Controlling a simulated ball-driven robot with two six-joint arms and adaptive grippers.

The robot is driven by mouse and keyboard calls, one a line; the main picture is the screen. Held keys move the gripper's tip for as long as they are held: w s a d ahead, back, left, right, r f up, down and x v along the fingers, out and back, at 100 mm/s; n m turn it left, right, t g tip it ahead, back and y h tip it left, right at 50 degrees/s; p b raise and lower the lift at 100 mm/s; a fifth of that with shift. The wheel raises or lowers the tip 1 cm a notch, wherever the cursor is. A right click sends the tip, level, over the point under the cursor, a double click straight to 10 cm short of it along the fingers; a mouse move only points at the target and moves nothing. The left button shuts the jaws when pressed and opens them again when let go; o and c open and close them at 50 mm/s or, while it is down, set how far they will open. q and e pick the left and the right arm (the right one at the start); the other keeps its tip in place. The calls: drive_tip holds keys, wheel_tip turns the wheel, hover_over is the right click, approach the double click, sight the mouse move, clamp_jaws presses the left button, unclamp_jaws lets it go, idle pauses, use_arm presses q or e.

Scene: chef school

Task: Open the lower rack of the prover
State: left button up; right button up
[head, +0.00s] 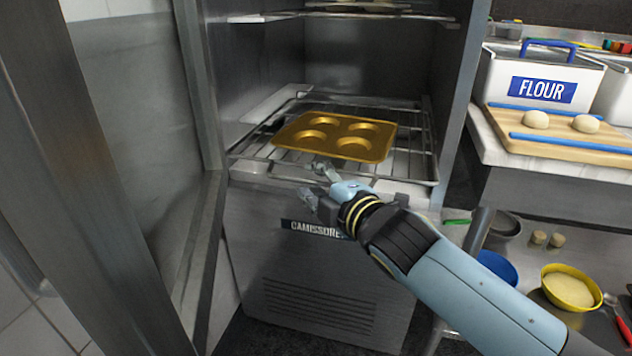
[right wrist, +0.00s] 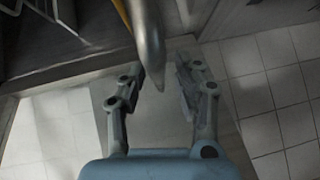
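The prover (head: 320,275) is a tall metal cabinet with its door swung open to the left. Its lower rack (head: 421,160) is a wire shelf near the opening, with a gold tray (head: 335,136) of several round hollows on it. My right gripper (head: 319,186) is at the rack's front edge, just below the tray's near side. In the right wrist view its fingers (right wrist: 159,80) are apart, with a rounded metal bar (right wrist: 149,35), seemingly the rack's front rail, reaching between or just beyond the tips. I cannot tell whether they touch it. My left gripper is out of view.
The open door (head: 75,190) fills the left side. An upper rack (head: 340,16) sits above. At right, a counter holds a flour bin (head: 540,75) and a board (head: 565,138) with dough balls. A yellow bowl (head: 569,288) stands on the lower shelf, near my right arm.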

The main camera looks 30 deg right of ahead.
drive_tip(key=shift+c, duration=0.2)
clamp_jaws()
drive_tip(key=s+a, duration=0.1)
drive_tip(key=s+a+p, duration=0.1)
drive_tip(key=a, duration=0.1)
drive_tip(key=shift+s+a+r, duration=0.1)
drive_tip(key=shift+s, duration=0.2)
